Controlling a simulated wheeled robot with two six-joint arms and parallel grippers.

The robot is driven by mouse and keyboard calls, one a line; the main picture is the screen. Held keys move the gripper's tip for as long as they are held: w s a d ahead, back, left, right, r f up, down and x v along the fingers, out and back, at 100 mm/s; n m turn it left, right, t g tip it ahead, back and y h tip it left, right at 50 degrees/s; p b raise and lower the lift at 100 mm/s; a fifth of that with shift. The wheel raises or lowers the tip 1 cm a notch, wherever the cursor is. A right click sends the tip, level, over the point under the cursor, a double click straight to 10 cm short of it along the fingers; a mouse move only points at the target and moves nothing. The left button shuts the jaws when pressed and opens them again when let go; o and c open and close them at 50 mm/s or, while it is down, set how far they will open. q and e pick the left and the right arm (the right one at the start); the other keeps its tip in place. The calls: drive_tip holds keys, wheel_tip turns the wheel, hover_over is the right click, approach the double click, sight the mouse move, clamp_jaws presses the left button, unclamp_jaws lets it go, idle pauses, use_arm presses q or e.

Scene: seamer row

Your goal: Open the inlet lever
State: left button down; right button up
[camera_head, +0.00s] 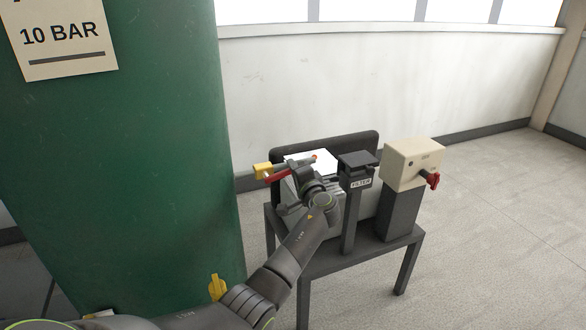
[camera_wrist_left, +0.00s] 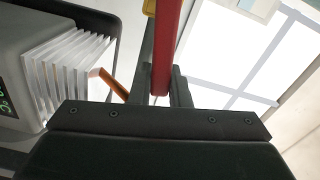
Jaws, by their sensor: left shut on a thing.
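A red lever (camera_head: 276,176) sticks out beside a yellow part (camera_head: 262,171) at the left of the small stand. My left gripper (camera_head: 292,168) reaches it from the front, and the arm covers part of the equipment behind. In the left wrist view the red lever (camera_wrist_left: 168,40) runs up from between the two dark fingers, which are shut on it. A bit of yellow (camera_wrist_left: 149,7) shows at the top there. The lever's pivot is hidden. My right gripper is in neither view.
A dark metal stand (camera_head: 323,265) carries a finned grey unit, a black post labelled FILTER (camera_head: 360,183) and a beige box (camera_head: 411,163) with a red knob (camera_head: 432,180). A large green tank (camera_head: 120,160) fills the left. A yellow handle (camera_head: 217,288) is low beside it. Floor at right is clear.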

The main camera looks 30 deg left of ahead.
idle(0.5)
use_arm(q)
drive_tip(key=c, duration=1.4)
unclamp_jaws()
drive_tip(key=shift+o, duration=0.2)
drive_tip(key=shift+f, duration=0.1)
drive_tip(key=v, duration=1.2)
